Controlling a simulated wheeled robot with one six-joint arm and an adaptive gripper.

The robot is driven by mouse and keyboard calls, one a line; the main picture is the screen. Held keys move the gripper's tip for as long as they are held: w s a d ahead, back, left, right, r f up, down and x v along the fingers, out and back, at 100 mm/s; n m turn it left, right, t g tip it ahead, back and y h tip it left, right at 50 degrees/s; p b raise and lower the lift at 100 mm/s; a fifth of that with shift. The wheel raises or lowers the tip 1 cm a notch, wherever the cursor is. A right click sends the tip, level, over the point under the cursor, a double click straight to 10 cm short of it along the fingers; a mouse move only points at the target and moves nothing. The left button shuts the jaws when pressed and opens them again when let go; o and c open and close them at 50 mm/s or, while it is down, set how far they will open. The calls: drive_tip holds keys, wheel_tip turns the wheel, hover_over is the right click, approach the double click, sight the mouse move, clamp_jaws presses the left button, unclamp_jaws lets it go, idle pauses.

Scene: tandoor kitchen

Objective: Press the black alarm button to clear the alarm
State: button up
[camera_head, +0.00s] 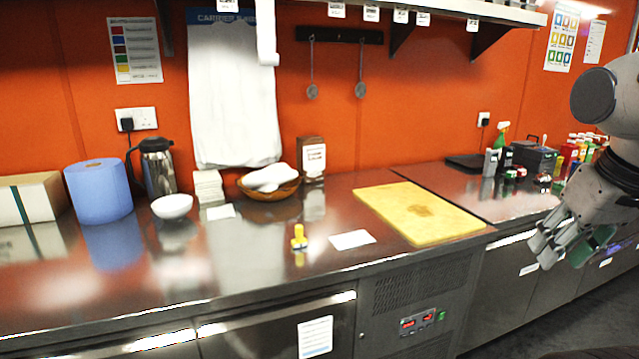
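A small control panel (418,321) is set in the steel front of the counter, below a vented grille. It shows two red-lit displays and a green switch (441,315) at its right end. The black alarm button is too small to make out on it. My gripper (562,262) hangs at the right edge of the view, in front of the right-hand counter. It is above and to the right of the panel, well apart from it. Its fingers point down and left, seen at an angle that hides whether they are apart.
A yellow cutting board (420,212) lies on the steel counter (262,255) above the panel. A yellow-topped small item (299,237) and a white card (352,239) lie left of it. Bottles (572,150) crowd the right-hand counter. The dark floor (545,315) in front looks clear.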

clamp_jaws()
idle(1.1)
